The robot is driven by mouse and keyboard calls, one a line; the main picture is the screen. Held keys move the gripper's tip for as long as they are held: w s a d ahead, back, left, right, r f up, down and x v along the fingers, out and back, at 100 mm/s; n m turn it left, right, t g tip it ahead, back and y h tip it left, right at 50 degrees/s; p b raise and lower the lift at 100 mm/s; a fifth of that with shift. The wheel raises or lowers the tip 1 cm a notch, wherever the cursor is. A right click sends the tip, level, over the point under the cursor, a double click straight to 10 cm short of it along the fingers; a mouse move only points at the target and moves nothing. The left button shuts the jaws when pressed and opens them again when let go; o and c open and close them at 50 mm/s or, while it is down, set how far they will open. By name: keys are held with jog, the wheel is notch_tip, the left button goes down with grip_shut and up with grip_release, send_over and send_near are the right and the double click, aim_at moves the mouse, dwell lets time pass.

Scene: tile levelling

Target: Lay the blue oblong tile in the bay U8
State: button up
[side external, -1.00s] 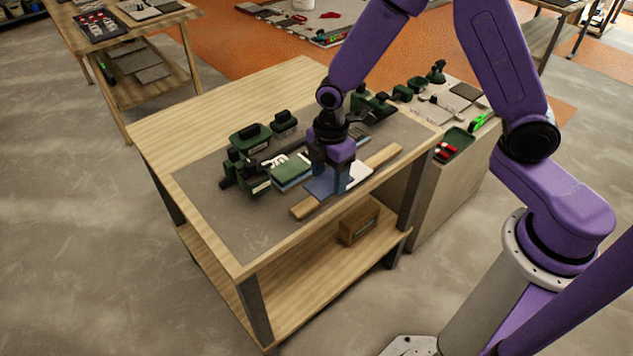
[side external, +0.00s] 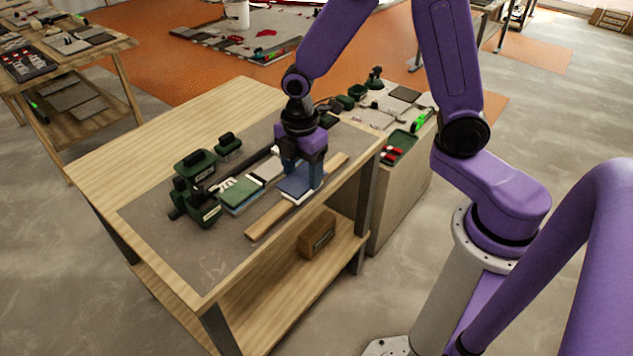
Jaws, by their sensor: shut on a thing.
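My gripper (side external: 304,178) is low over the workbench, near its front edge, and shut on the blue tile (side external: 294,184). The tile looks flat, and its top shows between and in front of the fingers. A pale edge shows under its near side; I cannot tell whether the tile touches what lies below. A green-topped tile (side external: 241,192) and a pale tile (side external: 267,171) lie to its left. No bay label is readable, so U8 cannot be made out.
A wooden strip (side external: 265,220) lies along the front of the work area. Dark green tools (side external: 195,170) stand at the left and behind. A side stand holds a green tray (side external: 399,147) with red items. The bench's grey front-left area (side external: 170,245) is clear.

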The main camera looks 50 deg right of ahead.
jog(key=w+d+f, duration=0.3)
jog(key=w+d, duration=1.5)
jog(key=shift+a+f, duration=0.1)
jog(key=shift+f, duration=3.75)
jog(key=shift+f, duration=0.65)
jog(key=o, duration=1)
jog(key=shift+r, duration=0.1)
jog(key=shift+r, duration=3.9)
